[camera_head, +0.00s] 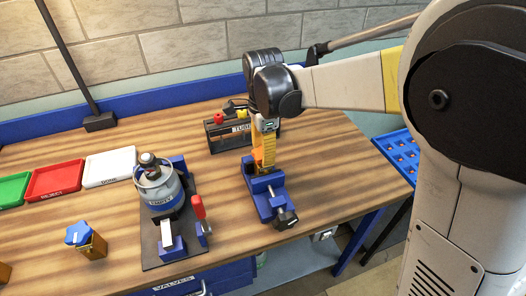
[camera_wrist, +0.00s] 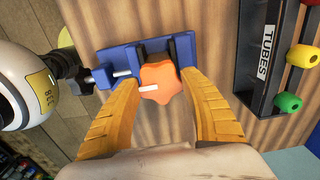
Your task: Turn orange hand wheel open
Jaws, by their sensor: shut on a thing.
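The orange hand wheel (camera_wrist: 162,78) is lobed, with a white pointer mark across its lower left part. It sits at the jaws of a blue vise (camera_wrist: 118,60), which also shows in the head view (camera_head: 266,205) near the table's right side. My gripper (camera_wrist: 163,76) has its two yellow-orange fingers on either side of the wheel, shut on it. In the head view my gripper (camera_head: 262,166) reaches down to the vise from above.
A black TUBES rack (camera_head: 216,135) stands just behind the vise. A grey gas bottle (camera_head: 158,191) stands on a dark fixture to the left, with a red-handled clamp (camera_head: 198,208). White (camera_head: 110,167), red (camera_head: 54,181) and green (camera_head: 12,189) trays and a blue-knobbed valve (camera_head: 82,235) lie further left.

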